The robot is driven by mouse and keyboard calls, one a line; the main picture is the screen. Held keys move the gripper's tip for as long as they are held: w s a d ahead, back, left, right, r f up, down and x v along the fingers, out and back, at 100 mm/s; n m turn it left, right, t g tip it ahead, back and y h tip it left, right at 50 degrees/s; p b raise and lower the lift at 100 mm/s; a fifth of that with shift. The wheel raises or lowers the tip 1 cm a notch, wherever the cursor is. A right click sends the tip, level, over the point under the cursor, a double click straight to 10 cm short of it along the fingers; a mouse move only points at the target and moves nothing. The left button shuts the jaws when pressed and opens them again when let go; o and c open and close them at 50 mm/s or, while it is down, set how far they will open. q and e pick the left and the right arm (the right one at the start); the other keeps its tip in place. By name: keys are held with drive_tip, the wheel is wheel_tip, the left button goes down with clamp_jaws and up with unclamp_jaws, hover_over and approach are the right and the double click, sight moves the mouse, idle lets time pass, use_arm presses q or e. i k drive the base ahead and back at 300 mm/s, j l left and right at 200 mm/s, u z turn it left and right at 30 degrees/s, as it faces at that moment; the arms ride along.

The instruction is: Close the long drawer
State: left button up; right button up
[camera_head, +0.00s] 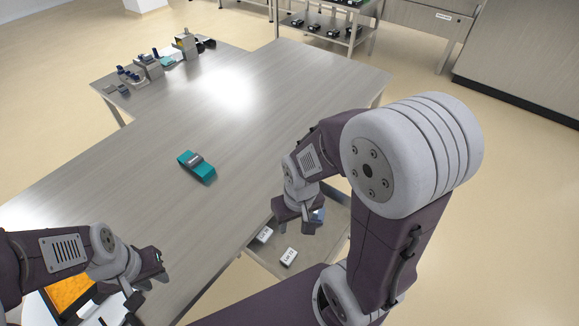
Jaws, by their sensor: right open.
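The long drawer (331,234) stands pulled out from under the right side of the metal table. Its grey interior is open to view, and two small labelled blocks (288,257) lie inside. My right gripper (306,226) is open and hangs over the drawer, near the table's edge. A small blue thing (318,216) shows at its fingers; I cannot tell whether they touch it. My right arm hides part of the drawer, including its near right side. My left gripper (150,282) is over the near left of the table, far from the drawer; its jaw opening is unclear.
A teal and grey object (197,166) lies on the table (255,130). An orange-screened device (72,292) is partly hidden under my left arm. Several small devices (150,68) stand at the back left. The table's middle is mostly clear, with open floor on the right.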

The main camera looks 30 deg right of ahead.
sight(331, 236)
drive_tip(key=k+l+z, duration=0.2)
drive_tip(key=l, duration=0.15)
drive_tip(key=l+z, duration=0.2)
drive_tip(key=l, duration=0.15)
drive_tip(key=k+l+z, duration=0.15)
drive_tip(key=l, duration=0.25)
drive_tip(key=l+z, duration=0.1)
drive_tip(key=z, duration=0.2)
